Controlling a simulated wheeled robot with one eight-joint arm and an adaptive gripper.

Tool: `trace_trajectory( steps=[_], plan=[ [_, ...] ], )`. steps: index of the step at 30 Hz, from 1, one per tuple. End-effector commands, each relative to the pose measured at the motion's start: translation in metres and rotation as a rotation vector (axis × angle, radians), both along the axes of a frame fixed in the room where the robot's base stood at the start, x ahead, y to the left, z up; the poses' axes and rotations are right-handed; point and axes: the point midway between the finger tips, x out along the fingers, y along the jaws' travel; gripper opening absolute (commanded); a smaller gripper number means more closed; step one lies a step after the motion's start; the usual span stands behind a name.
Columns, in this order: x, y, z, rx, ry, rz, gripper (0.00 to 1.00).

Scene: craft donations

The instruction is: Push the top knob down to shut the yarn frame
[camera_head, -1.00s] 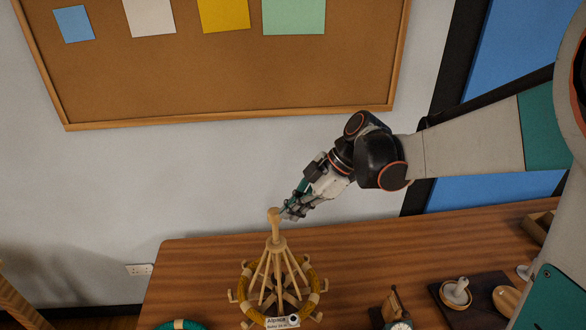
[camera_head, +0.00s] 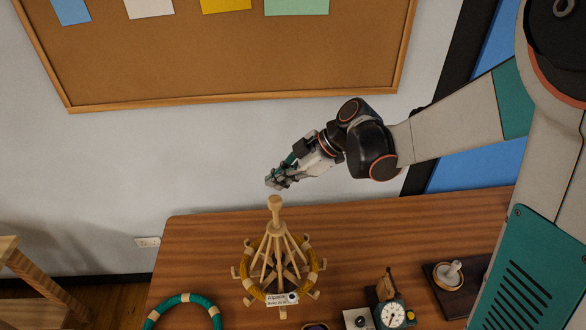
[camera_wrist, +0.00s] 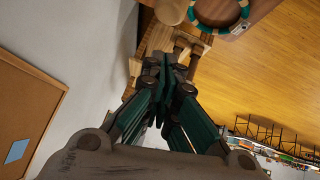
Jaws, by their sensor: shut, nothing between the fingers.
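The yarn frame (camera_head: 281,245) stands upright on the wooden table. Its pale wooden ribs slope out from a central post, and a mustard yarn ring lies around its lower part. The top knob (camera_head: 275,202) stands up on the post, above the rib tops. My gripper (camera_head: 271,184) is shut and empty. In the head view its fingertips appear just above the knob, with a small gap. In the wrist view the shut fingers (camera_wrist: 177,66) point toward a rounded pale wooden piece at the top edge, probably the knob (camera_wrist: 170,11).
A teal yarn ring (camera_head: 187,300) lies at the table's front left. A dial scale (camera_head: 393,315) and a mortar with pestle (camera_head: 447,276) stand to the right. The wall and cork board (camera_head: 230,60) are behind. The table (camera_head: 205,245) is bare left of the frame.

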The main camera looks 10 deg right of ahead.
Motion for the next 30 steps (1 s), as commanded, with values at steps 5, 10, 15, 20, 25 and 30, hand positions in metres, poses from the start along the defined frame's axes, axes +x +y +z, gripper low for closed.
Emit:
trace_trajectory(
  steps=[5, 10, 15, 20, 25, 30],
  plan=[
    [0.006, 0.008, -0.025, 0.0, 0.0, -0.001, 0.0],
    [0.009, 0.007, -0.041, 0.0, 0.001, -0.001, 0.0],
    [0.01, 0.007, -0.048, 0.0, 0.001, -0.001, 0.0],
    [0.01, 0.007, -0.048, 0.0, 0.0, 0.0, 0.0],
    [0.01, 0.007, -0.048, 0.0, 0.0, 0.0, 0.0],
    [0.01, 0.007, -0.056, 0.0, 0.0, 0.0, 0.0]
  ],
)
